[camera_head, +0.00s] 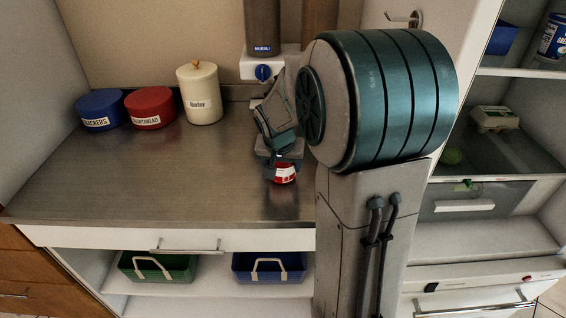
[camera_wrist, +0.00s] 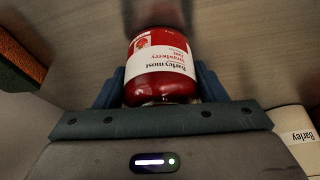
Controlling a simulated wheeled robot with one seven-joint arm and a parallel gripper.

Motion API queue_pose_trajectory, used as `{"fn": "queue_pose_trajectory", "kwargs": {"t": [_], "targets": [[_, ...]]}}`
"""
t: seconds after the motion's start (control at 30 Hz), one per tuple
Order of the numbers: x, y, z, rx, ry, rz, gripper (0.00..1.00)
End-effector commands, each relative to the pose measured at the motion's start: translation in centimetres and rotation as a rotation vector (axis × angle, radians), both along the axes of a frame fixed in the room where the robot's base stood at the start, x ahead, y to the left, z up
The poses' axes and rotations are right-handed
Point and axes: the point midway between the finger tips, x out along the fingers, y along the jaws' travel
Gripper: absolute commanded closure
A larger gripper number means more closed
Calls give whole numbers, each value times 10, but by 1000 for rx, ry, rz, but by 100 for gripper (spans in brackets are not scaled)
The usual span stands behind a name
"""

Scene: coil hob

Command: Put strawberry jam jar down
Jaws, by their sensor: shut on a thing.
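The strawberry jam jar (camera_wrist: 160,65) is red with a white label reading "Barleymost Strawberry Jam" in the wrist view. In the head view the jar (camera_head: 285,173) shows at the front middle of the steel counter (camera_head: 180,180), below my wrist. My gripper (camera_wrist: 160,93) is shut on the jar, with a blue-grey finger on each side of it. In the head view my gripper (camera_head: 284,160) partly hides the jar's top. A reflection lies below the jar on the counter; I cannot tell whether the jar touches the surface.
A blue crackers tin (camera_head: 101,108), a red shortbread tin (camera_head: 151,106) and a cream barley canister (camera_head: 200,95) stand at the counter's back left. A muesli dispenser (camera_head: 262,65) is at the back wall. The counter's left and middle are clear. Green (camera_head: 158,267) and blue (camera_head: 270,267) baskets sit below.

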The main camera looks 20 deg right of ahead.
Motion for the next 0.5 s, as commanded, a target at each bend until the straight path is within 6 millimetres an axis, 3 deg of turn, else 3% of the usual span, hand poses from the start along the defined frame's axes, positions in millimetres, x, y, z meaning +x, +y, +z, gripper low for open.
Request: {"fn": "queue_pose_trajectory", "kwargs": {"t": [0.27,0.3,0.37,0.5], "targets": [[1,0,-3,-1,-3,0,76],[0,0,-3,-1,-1,0,33],[0,0,-2,-1,-1,0,16],[0,0,-2,-1,-1,0,14]]}}
